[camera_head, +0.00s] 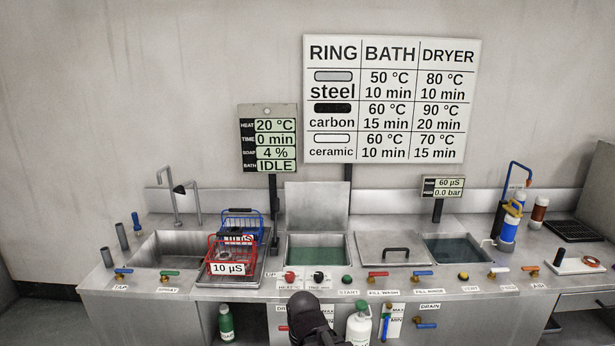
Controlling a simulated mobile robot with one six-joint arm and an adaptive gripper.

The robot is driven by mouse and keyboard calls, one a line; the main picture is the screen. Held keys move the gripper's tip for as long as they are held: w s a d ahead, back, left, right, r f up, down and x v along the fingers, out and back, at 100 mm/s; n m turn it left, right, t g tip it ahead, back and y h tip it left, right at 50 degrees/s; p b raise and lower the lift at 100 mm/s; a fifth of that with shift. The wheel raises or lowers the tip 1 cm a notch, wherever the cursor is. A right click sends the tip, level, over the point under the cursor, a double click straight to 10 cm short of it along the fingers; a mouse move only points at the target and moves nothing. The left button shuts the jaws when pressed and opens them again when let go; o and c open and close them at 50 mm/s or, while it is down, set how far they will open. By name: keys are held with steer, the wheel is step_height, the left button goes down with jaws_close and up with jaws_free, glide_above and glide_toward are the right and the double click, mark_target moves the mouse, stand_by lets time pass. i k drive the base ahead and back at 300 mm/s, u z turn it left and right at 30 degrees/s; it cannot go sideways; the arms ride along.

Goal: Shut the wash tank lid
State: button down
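The wash tank (317,262) is a square basin in the middle of the steel bench, with green liquid in it. A flat grey lid (317,206) stands upright along its back edge, so the tank is open. A dark rounded end of my arm, with my gripper (311,312), shows at the bottom middle, in front of the bench and below the tank. Its fingers cannot be made out. It is apart from the lid.
A flat panel with a black handle (394,252) lies right of the tank, beside an open water basin (458,250). Red (226,266) and blue (240,222) wire baskets stand on the left. Knobs and coloured valves line the front edge. A display post (273,200) stands left of the lid.

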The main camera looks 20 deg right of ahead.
mark_target(310, 206)
steer(key=z, duration=0.1)
steer(key=i, duration=1.35)
steer(key=z, duration=0.45)
